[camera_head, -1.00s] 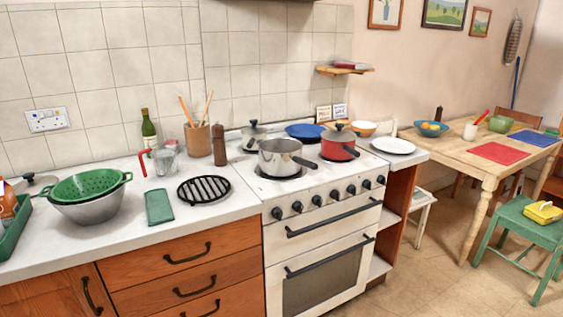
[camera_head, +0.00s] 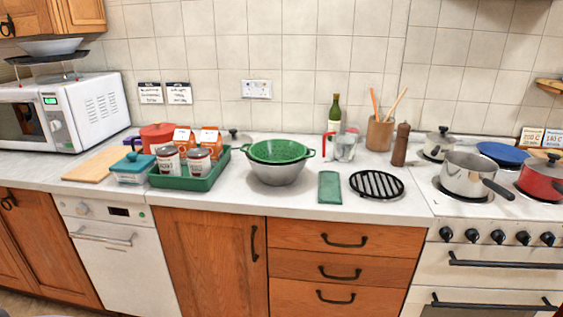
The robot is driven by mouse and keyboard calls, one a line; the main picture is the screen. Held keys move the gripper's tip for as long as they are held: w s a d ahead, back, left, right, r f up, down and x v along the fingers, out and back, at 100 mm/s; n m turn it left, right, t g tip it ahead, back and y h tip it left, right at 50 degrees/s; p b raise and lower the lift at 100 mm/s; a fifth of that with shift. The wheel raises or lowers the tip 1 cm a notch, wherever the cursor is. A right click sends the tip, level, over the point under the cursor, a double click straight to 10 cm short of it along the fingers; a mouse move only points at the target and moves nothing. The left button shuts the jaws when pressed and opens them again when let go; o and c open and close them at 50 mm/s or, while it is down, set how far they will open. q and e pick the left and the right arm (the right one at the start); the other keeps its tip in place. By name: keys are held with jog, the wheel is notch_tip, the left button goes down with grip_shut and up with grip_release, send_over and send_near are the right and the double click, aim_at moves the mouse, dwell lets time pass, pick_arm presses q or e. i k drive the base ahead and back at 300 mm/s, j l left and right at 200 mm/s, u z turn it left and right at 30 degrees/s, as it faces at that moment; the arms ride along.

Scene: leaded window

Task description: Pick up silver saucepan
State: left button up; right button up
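The silver saucepan (camera_head: 468,176) sits on the front left burner of the white stove at the right of the view. It is open-topped, and its dark handle points to the lower right, toward the red pan (camera_head: 540,178). A smaller silver pot with a lid and black knob (camera_head: 438,145) stands behind it to the left. Neither of my grippers is in view.
A black trivet (camera_head: 377,184), a green cloth (camera_head: 329,187) and a green colander (camera_head: 277,151) in a metal bowl lie on the counter left of the stove. A pepper mill (camera_head: 401,145) and utensil pot (camera_head: 380,134) stand behind.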

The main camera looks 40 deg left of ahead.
aim_at(466, 174)
jog(key=i+l+u, duration=0.2)
jog(key=i+l, duration=0.5)
jog(key=i, duration=0.05)
